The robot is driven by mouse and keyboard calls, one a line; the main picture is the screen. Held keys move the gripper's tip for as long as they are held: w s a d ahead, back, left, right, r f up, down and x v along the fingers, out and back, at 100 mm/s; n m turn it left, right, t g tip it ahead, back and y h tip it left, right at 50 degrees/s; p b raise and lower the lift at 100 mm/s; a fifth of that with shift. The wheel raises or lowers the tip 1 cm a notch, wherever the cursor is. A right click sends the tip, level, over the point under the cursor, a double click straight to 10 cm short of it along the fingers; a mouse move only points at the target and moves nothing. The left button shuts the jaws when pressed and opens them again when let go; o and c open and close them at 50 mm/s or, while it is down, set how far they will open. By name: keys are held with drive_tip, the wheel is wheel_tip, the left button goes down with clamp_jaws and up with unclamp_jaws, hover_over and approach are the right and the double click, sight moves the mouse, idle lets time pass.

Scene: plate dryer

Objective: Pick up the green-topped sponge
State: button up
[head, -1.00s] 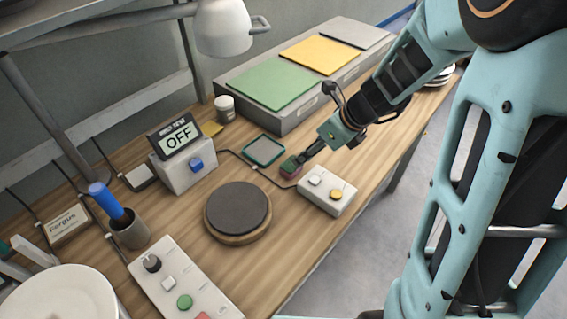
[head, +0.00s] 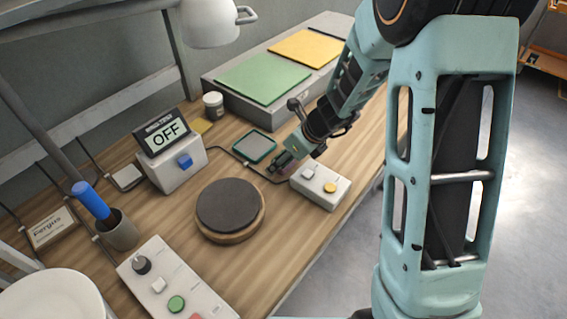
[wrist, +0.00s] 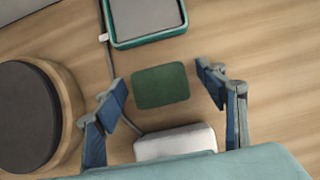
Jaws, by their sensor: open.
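The green-topped sponge (wrist: 160,86) lies on the wooden table in the middle of the wrist view, its dark green top facing up. My gripper (wrist: 161,80) is open above it, with one finger on either side in that view and bare table showing between each finger and the sponge. In the head view my gripper (head: 288,158) is over the sponge spot, and it hides most of the sponge.
A white two-button box (head: 320,187) stands close to the sponge, also in the wrist view (wrist: 175,143). A teal-rimmed tray (head: 254,147) lies on its other side. A cable runs beside the sponge. A round dark plate on a wooden base (head: 230,208) stands to the left.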

drive_tip(key=c, duration=0.8)
drive_tip(key=shift+r, duration=0.1)
drive_tip(key=shift+r, duration=0.2)
wheel_tip(320, 180, up, 3)
drive_tip(key=shift+s+r+p, duration=0.15)
drive_tip(key=shift+p, duration=0.75)
drive_tip(key=shift+s+a+r+p, duration=0.5)
drive_tip(key=shift+s+r, duration=1.05)
drive_tip(key=shift+s, duration=0.7)
drive_tip(key=shift+s+a+r+p, duration=0.35)
drive_tip(key=shift+s+r+p, duration=0.2)
drive_tip(key=shift+s+r, duration=1.4)
drive_tip(key=shift+s+a+r+p, duration=0.5)
drive_tip(key=shift+s+r, duration=0.65)
drive_tip(key=shift+s, duration=1.45)
